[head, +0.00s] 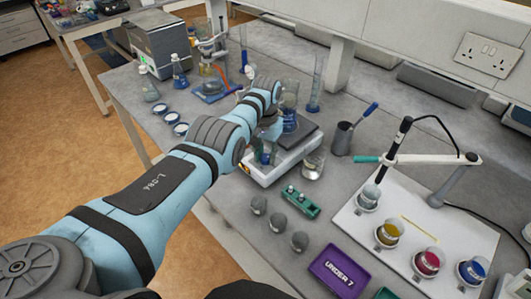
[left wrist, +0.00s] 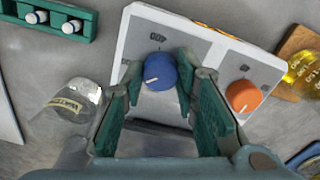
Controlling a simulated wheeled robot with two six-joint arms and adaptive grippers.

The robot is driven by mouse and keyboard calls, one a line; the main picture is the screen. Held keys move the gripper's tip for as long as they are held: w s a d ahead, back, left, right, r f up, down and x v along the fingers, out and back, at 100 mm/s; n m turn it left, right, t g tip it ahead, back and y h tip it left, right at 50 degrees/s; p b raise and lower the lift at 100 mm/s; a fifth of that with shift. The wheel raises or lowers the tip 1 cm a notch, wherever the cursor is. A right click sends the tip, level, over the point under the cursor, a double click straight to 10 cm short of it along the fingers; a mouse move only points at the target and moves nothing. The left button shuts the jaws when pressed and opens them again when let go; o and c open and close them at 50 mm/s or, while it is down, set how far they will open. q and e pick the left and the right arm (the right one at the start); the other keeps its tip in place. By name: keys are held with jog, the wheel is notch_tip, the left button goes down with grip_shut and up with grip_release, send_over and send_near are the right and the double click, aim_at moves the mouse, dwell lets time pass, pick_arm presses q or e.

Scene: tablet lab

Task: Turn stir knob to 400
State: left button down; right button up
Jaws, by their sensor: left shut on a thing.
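The stirrer hotplate is a white box with a dark top plate (head: 297,134), standing on the bench in the head view. Its white control panel (left wrist: 207,35) fills the middle of the left wrist view. The blue stir knob (left wrist: 160,71) has a white pointer mark toward the lower left of that picture. A printed 400, upside down, is beside the knob. My left gripper (left wrist: 159,78) has its green fingers on both sides of the blue knob and is shut on it. An orange knob (left wrist: 242,96) is to the right, clear of the fingers. My right gripper is not in view.
A glass beaker (head: 313,165) stands close to the hotplate's right side. A green rack (head: 298,202) and several grey rounded items (head: 279,222) are in front. A grey cup (head: 342,138) is at right. A purple tray (head: 338,271) lies near the front edge.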

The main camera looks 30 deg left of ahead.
pick_arm(q)
jog(key=m, duration=0.5)
jog(key=shift+m, duration=0.3)
jog(key=m, duration=1)
jog(key=shift+m, duration=0.4)
jog(key=m, duration=0.5)
jog(key=shift+f+m, duration=0.1)
jog(key=shift+m, duration=0.2)
jog(key=c, duration=1.2)
grip_release()
jog(key=shift+c, duration=0.2)
